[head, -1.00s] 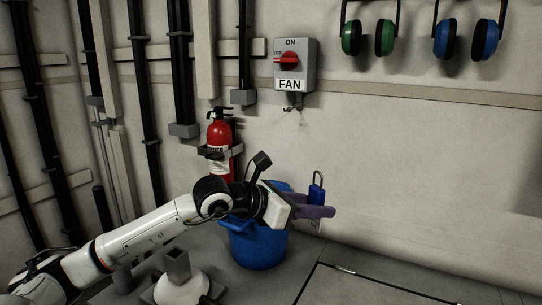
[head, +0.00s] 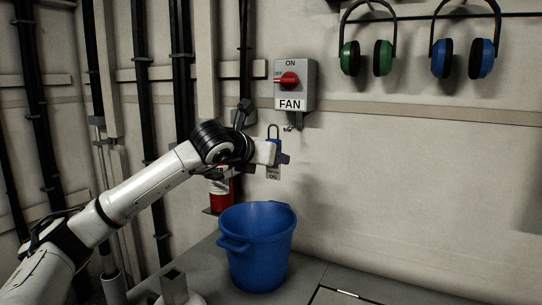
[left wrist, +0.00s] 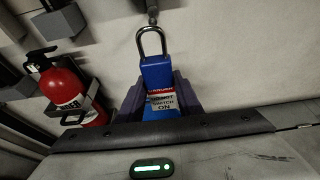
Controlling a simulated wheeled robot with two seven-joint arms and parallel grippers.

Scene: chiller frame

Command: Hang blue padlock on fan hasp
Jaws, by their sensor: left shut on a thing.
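The blue padlock (left wrist: 158,78) has a steel shackle pointing up and a white and red danger tag on its body. My left gripper (head: 281,157) is shut on it, with purple fingers on both sides of the body in the left wrist view. In the head view the padlock (head: 273,143) is upright, just below and left of the fan hasp (head: 293,126). The hasp hangs under the grey FAN switch box (head: 295,87) with its red handle. I cannot tell whether the shackle touches the hasp. My right gripper is not in view.
A red fire extinguisher (left wrist: 65,88) is on the wall left of the gripper, partly hidden by my arm in the head view. A blue bucket (head: 257,252) stands below. Green and blue ear muffs (head: 381,58) hang at the upper right.

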